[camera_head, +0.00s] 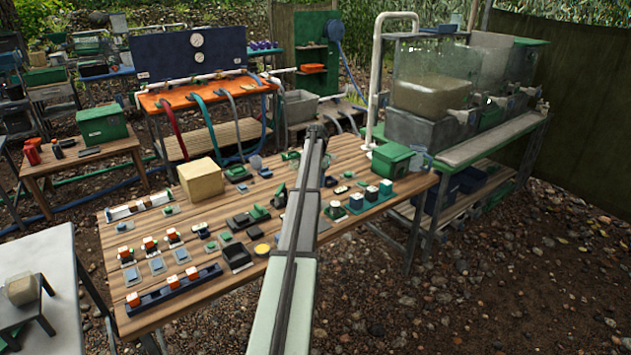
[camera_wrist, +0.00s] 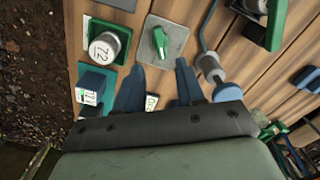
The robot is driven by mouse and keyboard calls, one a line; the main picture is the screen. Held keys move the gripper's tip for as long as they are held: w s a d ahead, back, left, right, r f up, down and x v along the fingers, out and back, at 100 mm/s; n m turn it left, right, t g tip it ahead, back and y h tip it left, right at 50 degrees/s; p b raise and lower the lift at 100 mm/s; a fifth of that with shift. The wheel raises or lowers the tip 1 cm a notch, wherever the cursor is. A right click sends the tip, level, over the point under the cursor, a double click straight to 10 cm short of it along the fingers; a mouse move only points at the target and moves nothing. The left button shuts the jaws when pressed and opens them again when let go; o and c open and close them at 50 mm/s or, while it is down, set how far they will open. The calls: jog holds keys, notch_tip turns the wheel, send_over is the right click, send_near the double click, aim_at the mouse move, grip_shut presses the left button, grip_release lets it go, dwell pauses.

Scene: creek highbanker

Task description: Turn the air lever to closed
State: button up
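A small green lever (camera_wrist: 160,42) stands on a square grey plate (camera_wrist: 172,52) in the wrist view. It may be the air lever; no name on it is readable. My gripper (camera_wrist: 158,68) has two blue fingers spread apart with nothing held between them. The lever shows just past the fingertips, roughly in line with the gap, and seems apart from them. A small white label (camera_wrist: 152,102) shows between the fingers, partly hidden, its text not clear. In the head view my arm reaches over the wooden table (camera_head: 205,290), and I cannot clearly make out the fingers or lever there.
A grey cylinder marked 72 (camera_wrist: 104,46) and a blue block with a white label (camera_wrist: 95,88) stand left of the fingers. A grey rounded fitting (camera_wrist: 210,68) is close on the right. Green boxes (camera_head: 391,160) and many small parts crowd the table.

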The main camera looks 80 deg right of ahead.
jog(key=shift+f, duration=4.45)
jog(key=shift+c, duration=0.3)
jog(key=c, duration=0.5)
